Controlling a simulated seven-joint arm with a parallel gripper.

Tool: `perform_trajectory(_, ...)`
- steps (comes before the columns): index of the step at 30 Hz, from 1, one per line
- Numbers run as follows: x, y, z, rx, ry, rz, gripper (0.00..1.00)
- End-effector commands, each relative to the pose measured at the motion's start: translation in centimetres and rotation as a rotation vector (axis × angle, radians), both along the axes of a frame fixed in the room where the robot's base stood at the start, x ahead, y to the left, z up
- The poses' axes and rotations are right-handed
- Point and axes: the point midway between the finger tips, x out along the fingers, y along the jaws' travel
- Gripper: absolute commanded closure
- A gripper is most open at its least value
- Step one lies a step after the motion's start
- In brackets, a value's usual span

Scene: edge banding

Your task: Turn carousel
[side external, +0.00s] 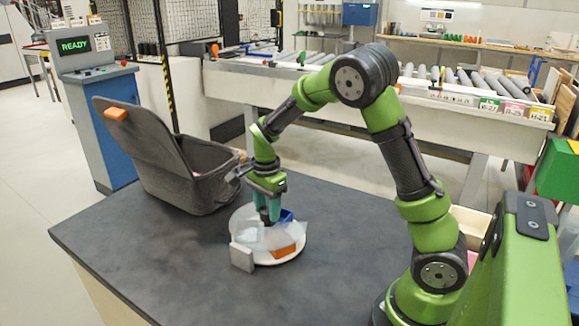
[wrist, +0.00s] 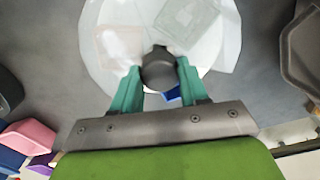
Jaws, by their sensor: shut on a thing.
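The carousel (side external: 291,257) is a round white turntable with a clear, faceted upper part, standing on the dark table. An orange piece (side external: 284,251) and a blue piece (side external: 286,215) show in it. In the wrist view, the white carousel disc (wrist: 110,70) fills the top middle, with a dark round knob (wrist: 158,70) at its near side. In the wrist view, the teal fingers of my gripper (wrist: 158,82) are shut on the dark knob, one on each side.
A grey open bin (side external: 200,185) with an orange tab (side external: 116,114) stands left of the carousel. A small grey block (side external: 242,257) is at the carousel's front left edge. Pink and blue pieces (wrist: 28,138) lie lower left in the wrist view. The front left table is clear.

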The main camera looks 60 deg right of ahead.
Motion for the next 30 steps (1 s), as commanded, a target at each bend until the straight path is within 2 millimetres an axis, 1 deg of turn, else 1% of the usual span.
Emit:
perform_trajectory(10,-0.07,0.11,0.04,0.004,0.002,-0.062,1.00)
perform_trajectory(24,-0.06,0.12,0.03,0.004,0.002,-0.067,1.00)
perform_trajectory(25,-0.06,0.12,0.03,0.004,0.002,-0.067,0.55)
perform_trajectory(30,-0.03,0.09,0.02,0.002,0.002,-0.066,0.31)
